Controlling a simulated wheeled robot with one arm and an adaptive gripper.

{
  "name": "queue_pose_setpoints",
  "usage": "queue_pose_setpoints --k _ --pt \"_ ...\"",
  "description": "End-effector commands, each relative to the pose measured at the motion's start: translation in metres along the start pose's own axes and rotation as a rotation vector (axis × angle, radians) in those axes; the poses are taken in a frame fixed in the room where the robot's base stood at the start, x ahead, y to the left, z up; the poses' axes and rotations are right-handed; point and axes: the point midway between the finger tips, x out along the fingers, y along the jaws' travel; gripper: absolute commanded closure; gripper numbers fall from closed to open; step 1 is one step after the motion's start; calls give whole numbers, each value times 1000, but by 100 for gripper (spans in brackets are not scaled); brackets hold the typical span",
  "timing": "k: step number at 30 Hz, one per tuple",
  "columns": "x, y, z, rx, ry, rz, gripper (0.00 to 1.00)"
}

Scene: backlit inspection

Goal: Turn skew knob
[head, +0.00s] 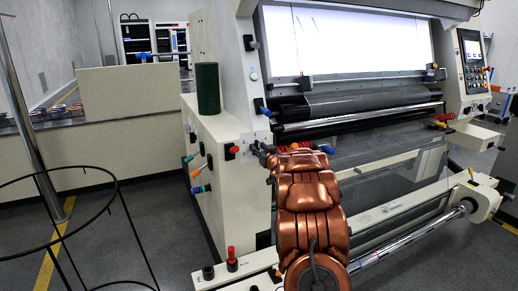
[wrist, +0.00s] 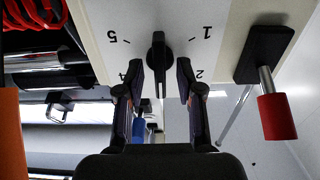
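The skew knob (wrist: 158,50) is a black pointer knob on a cream panel (wrist: 110,15). In the wrist view it is at top centre, amid upside-down printed numbers, with its narrow end pointing down. My gripper (wrist: 159,78) is open, with one dark finger on each side of the knob and a visible gap to each. I cannot tell how far the fingertips are from the panel. In the head view my gripper (head: 262,150) is at the machine's side panel, beyond my copper arm. The knob cannot be made out there.
A red-capped lever (wrist: 277,115) stands close to the right finger in the wrist view. An orange handle (wrist: 10,130) is at the left edge, below a red coiled cable (wrist: 32,14). A dark green cylinder (head: 207,88) stands on the machine's ledge.

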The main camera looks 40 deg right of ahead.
Motion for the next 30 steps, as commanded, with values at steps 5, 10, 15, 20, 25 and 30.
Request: queue_pose_setpoints --k 5,10,15,20,25,30 --pt "1 0 0 0 0 0 64" --pt "1 0 0 0 0 0 73" --pt "1 0 0 0 0 0 91" --pt "1 0 0 0 0 0 100" --pt "1 0 0 0 0 0 100" --pt "0 0 1 -10 0 0 100"
